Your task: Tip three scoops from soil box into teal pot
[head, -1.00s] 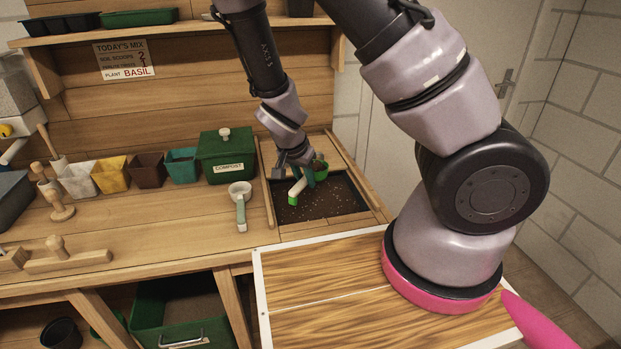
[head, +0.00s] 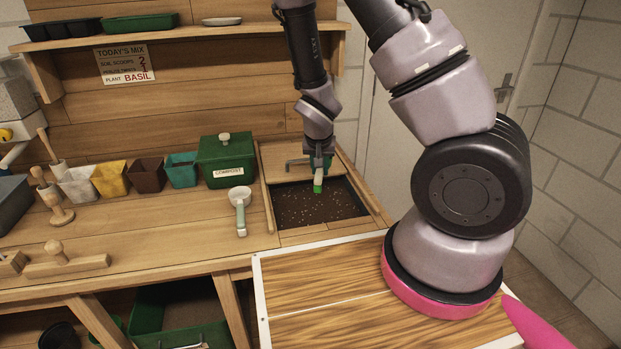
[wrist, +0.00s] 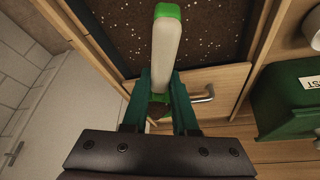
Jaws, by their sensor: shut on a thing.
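My gripper (head: 320,165) is shut on a hand scoop with a white handle (wrist: 166,45) and green ends. It is over the back part of the soil box (head: 284,222), which is sunk in the bench and holds dark, speckled soil (head: 310,206). In the wrist view the teal fingers (wrist: 160,88) close on the handle, and the soil (wrist: 210,30) lies beyond it. A little green and brown of the scoop's head shows between the fingers; its load cannot be made out. The teal pot (head: 182,172) stands left of the compost box; its inside is hard to see.
A green compost box (head: 226,163) stands between the teal pot and the soil box. Brown (head: 147,176), yellow (head: 111,180) and white pots line up left of the teal pot. The bench front is mostly clear.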

